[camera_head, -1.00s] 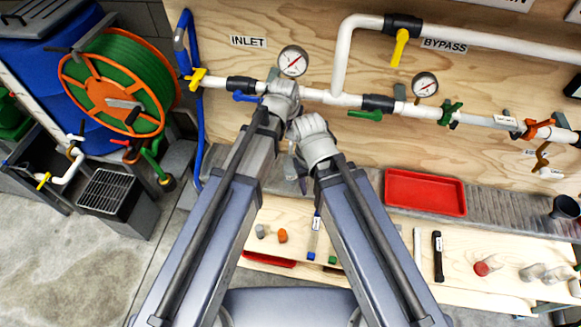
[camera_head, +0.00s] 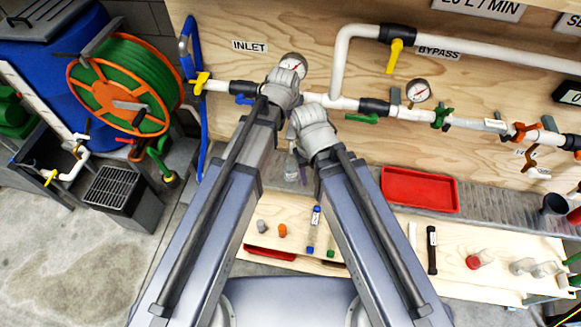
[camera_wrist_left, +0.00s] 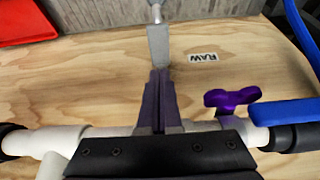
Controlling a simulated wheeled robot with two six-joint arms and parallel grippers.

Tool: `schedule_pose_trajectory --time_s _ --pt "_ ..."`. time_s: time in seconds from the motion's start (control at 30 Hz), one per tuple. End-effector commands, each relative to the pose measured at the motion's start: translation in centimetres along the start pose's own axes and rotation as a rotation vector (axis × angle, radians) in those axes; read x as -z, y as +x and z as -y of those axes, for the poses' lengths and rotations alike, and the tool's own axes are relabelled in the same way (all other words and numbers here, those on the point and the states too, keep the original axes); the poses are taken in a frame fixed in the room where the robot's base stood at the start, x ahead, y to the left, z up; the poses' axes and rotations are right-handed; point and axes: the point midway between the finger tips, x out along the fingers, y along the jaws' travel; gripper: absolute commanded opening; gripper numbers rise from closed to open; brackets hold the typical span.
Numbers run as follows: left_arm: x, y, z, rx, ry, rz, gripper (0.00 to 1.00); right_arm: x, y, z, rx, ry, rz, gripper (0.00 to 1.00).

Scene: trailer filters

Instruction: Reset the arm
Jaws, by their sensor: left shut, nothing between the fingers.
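My left arm (camera_head: 225,190) reaches up from the left in the head view. Its wrist (camera_head: 284,86) is in front of the inlet pipe and covers part of a round gauge (camera_head: 293,65). In the left wrist view, my left gripper (camera_wrist_left: 160,75) has its two dark fingers together with nothing between them. They point towards the plywood panel (camera_wrist_left: 90,85). My right arm (camera_head: 365,220) leans in from the right, with its wrist (camera_head: 312,128) close beside the left one. The right gripper's fingers are hidden in the head view.
A white pipe (camera_head: 340,70) runs along the panel with a yellow valve handle (camera_head: 395,55) and a green one (camera_head: 362,118). A red tray (camera_head: 420,190) lies on the metal ledge. Bottles and small parts sit on the bench below. A hose reel (camera_head: 125,85) stands at left.

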Motion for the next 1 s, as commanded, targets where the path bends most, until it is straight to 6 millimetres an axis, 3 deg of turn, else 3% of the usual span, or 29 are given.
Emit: schedule_pose_trajectory --time_s 0.33,0.43,0.7,1.0 --pt "0.0 0.1 0.0 0.0 0.0 0.0 0.0 0.0 0.1 0.0 0.0 -0.002 0.0 0.54" --pt "-1.0 -0.2 1.1 0.006 -0.011 0.016 0.0 0.0 0.1 0.0 0.0 -0.002 0.0 0.54" --pt "-7.7 -2.1 7.7 0.039 -0.088 0.148 0.0 0.0 0.1 0.0 0.0 -0.001 0.0 0.54" --pt "-14.1 -4.2 12.2 0.048 -0.16 0.271 0.0 0.0 0.1 0.0 0.0 -0.001 0.0 0.54"
